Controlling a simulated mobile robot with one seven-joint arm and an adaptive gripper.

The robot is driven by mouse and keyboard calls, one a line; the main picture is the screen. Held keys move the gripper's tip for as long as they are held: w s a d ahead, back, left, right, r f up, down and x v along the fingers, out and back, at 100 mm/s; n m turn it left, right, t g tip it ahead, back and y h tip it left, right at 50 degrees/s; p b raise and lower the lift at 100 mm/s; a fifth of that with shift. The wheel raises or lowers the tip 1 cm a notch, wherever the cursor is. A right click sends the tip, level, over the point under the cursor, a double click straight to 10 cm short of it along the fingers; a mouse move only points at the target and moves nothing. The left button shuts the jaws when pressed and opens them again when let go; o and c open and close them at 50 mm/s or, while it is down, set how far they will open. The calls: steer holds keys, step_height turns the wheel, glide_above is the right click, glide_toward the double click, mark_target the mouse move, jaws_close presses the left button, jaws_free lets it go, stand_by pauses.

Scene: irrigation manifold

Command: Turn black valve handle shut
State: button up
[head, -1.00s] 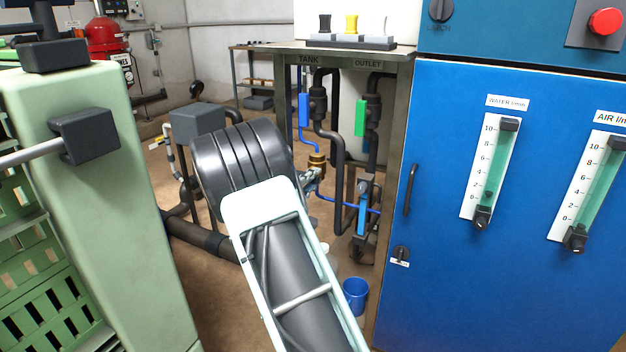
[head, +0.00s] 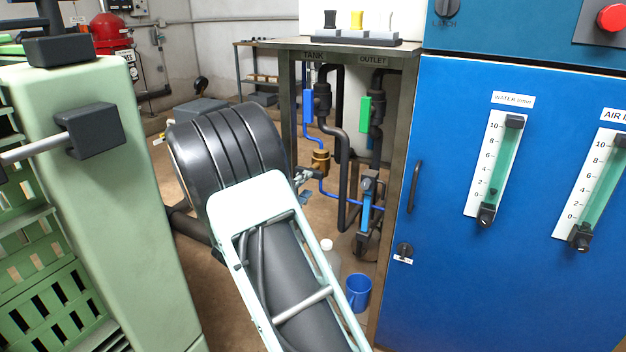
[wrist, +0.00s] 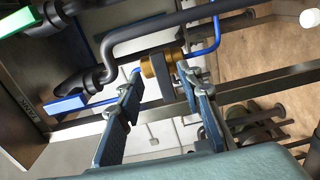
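My gripper (wrist: 158,84) is open and empty in the wrist view, its two blue-padded fingers apart. A brass fitting (wrist: 162,68) on the blue tube lies beyond the fingertips. In the head view my gripper (head: 303,180) is partly hidden behind my arm, near the brass fitting (head: 320,162). The pipe valves show a blue handle (head: 307,107) under TANK, a green handle (head: 366,114) under OUTLET and a lower blue handle (head: 365,212). A small black handle (head: 330,20) stands on the bench top beside a yellow one.
A blue cabinet (head: 455,270) with two flow gauges stands at right. A green post (head: 110,210) and crates are close at left. Black pipes (head: 342,180) run under the bench. A blue cup (head: 358,293) and a pale bottle (head: 329,258) are on the floor.

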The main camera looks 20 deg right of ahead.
steer(key=shift+v, duration=2.3)
